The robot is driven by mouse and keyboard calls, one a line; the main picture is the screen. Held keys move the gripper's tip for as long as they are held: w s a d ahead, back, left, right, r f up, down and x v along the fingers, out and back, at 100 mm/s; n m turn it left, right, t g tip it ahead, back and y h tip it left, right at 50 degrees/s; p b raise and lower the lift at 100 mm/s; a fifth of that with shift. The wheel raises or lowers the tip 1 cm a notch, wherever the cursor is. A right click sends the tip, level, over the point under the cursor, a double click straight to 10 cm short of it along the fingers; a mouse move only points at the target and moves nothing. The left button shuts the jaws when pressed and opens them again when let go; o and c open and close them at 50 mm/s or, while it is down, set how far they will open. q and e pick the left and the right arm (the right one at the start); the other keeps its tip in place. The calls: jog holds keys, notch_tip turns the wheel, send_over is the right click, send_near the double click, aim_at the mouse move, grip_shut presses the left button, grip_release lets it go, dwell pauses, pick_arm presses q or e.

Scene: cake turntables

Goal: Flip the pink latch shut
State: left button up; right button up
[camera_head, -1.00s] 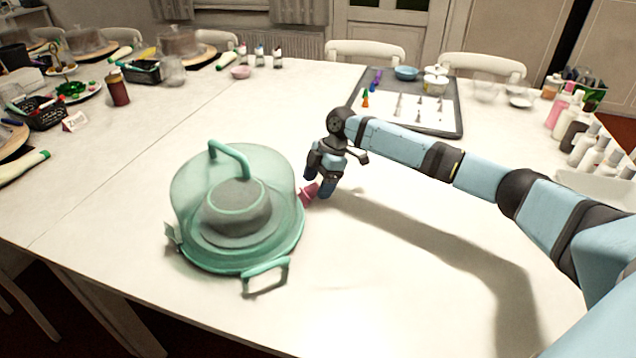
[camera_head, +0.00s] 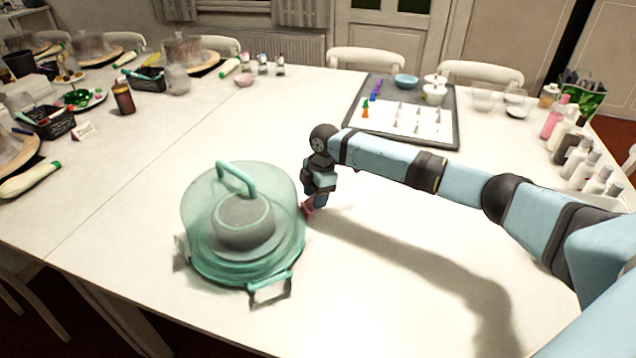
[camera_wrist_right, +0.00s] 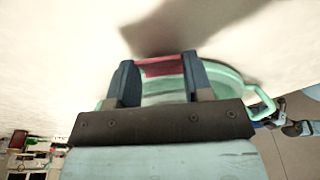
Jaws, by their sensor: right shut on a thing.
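A round teal cake carrier with a see-through dome (camera_head: 205,190) stands on the white table, with a grey cake-like shape inside. The pink latch (camera_head: 307,206) is at the right side of its rim, low by the table and partly hidden by my right gripper. My right gripper (camera_head: 311,199) points down there, beside the dome. In the right wrist view the pink latch (camera_wrist_right: 160,67) lies across between the two fingers, and the gripper (camera_wrist_right: 158,75) is shut on it. Whether the latch lies flat against the carrier I cannot tell. My left gripper does not show.
A dark tray with a white sheet (camera_head: 408,118) lies behind my right arm. White bottles (camera_head: 580,170) stand at the right. The table around the carrier is clear.

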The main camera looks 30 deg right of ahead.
jog(key=shift+a+r+h+p, duration=0.25)
jog(key=shift+r+h+p, duration=0.15)
jog(key=shift+r+p, duration=0.15)
jog(key=shift+a+f+h+p, duration=0.15)
jog(key=shift+h+p, duration=0.25)
jog(key=shift+p, duration=0.35)
jog(key=shift+f, duration=0.15)
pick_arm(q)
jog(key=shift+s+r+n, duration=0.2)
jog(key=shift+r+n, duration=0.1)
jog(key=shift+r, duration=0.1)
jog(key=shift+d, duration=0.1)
pick_arm(e)
jog(key=o, duration=0.9)
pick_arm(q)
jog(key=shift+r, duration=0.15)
